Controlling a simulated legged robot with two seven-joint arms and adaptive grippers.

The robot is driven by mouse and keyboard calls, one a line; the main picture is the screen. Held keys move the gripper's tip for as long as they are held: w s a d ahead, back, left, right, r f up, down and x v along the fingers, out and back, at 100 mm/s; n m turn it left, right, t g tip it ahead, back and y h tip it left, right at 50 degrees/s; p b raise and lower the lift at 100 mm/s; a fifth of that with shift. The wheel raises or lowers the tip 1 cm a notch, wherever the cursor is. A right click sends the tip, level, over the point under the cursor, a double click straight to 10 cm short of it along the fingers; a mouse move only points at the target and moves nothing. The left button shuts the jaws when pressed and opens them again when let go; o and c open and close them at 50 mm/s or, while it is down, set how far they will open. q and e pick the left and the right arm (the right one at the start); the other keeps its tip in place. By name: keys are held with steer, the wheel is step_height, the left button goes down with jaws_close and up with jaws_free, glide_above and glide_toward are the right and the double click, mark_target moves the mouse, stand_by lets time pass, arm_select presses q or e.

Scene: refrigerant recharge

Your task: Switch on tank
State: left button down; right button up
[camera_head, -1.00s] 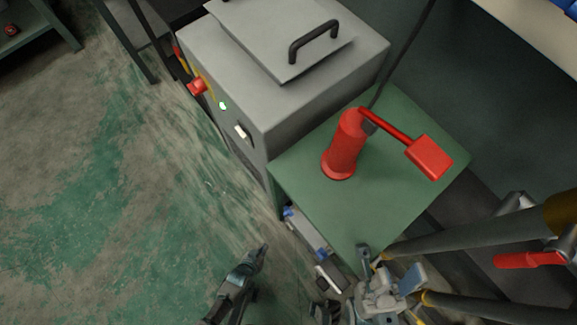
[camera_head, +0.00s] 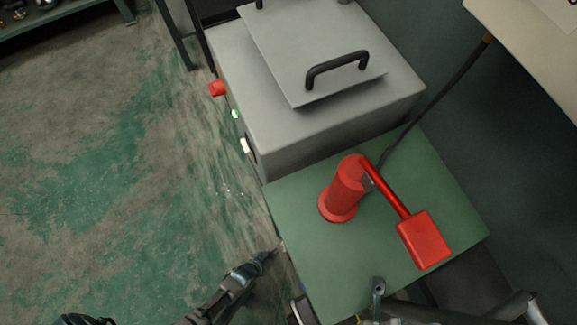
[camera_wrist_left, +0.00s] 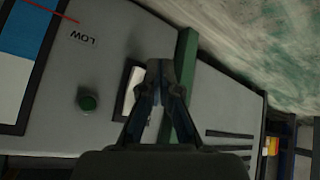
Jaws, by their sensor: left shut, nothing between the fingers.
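The tank is a grey metal box (camera_head: 330,125) with a lid and black handle, at the upper middle of the head view. Its front side carries a red knob (camera_head: 217,88), a green button (camera_head: 235,113) and a white switch (camera_head: 246,146). My left gripper (camera_head: 268,256) is shut and empty, below the switch in the picture, beside the green table's left edge. In the left wrist view the shut fingertips (camera_wrist_left: 161,66) are beside the white switch (camera_wrist_left: 130,88), partly covering it. The green button (camera_wrist_left: 88,102) is left of it. Contact cannot be told. My right gripper is out of view.
A red cylinder (camera_head: 344,190) with a red arm and block (camera_head: 424,240) stands on the green table (camera_head: 300,235). A dark hose (camera_head: 445,85) runs behind it. Metal fittings show at the bottom right.

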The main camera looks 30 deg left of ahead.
arm_select(q)
steer(key=shift+d, duration=0.1)
stand_by(0.8)
stand_by(0.3)
steer(key=shift+w, duration=0.1)
steer(key=shift+w+d, duration=0.25)
steer(key=shift+w, duration=0.05)
stand_by(0.4)
